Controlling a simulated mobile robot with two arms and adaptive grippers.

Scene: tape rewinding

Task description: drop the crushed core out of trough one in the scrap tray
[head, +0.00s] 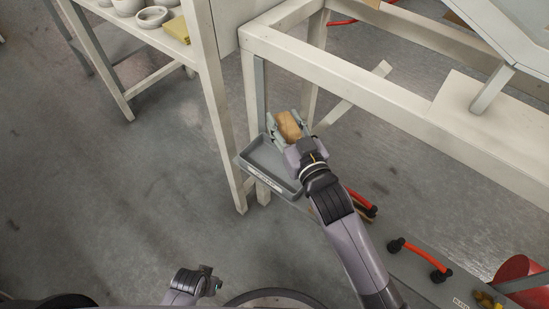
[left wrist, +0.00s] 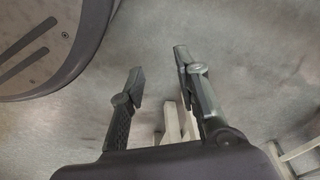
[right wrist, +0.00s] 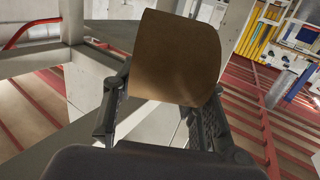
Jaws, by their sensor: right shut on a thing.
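My right gripper (head: 287,128) is shut on a brown cardboard core (head: 289,126), over the far end of the grey scrap tray (head: 258,176). In the right wrist view the core (right wrist: 175,58) sits between the two fingers, its near face filling the upper middle. The tray is shallow, with a label on its front wall; the part of its floor that shows is bare. The gripper and core hide its far right part. My left gripper (left wrist: 158,62) is open and empty in the left wrist view, over bare floor, far from the tray.
A pale frame (head: 350,70) rises behind and right of the tray. A shelf with white bowls (head: 152,16) and a yellow block (head: 177,28) stands at upper left. Open floor lies left.

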